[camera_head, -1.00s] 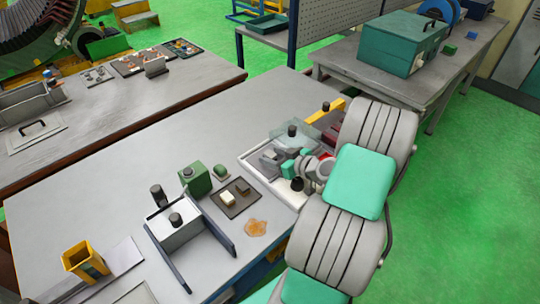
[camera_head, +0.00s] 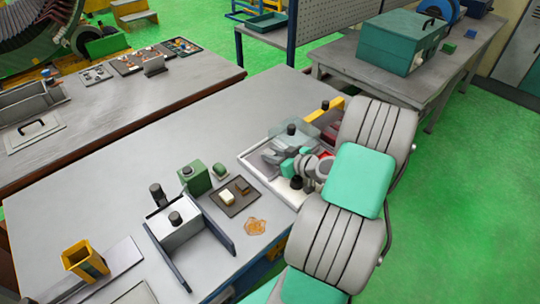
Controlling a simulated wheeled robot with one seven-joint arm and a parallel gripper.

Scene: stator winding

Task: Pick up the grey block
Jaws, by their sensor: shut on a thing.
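My arm reaches in from the lower right to a white tray (camera_head: 250,165) on the right part of the near table. My gripper (camera_head: 274,155) is over this tray, low, with its fingers pointing left. It is shut on a small grey thing, apparently the grey block, which is mostly hidden and blends with the grey fingers. I cannot tell whether the block touches the tray.
A dark tray (camera_head: 240,202) with a white and a brown block lies left of my gripper. Near it are a green box (camera_head: 195,178), a grey fixture (camera_head: 177,232) and an orange patch (camera_head: 255,227). A yellow piece (camera_head: 332,108) stands behind. The table's middle is clear.

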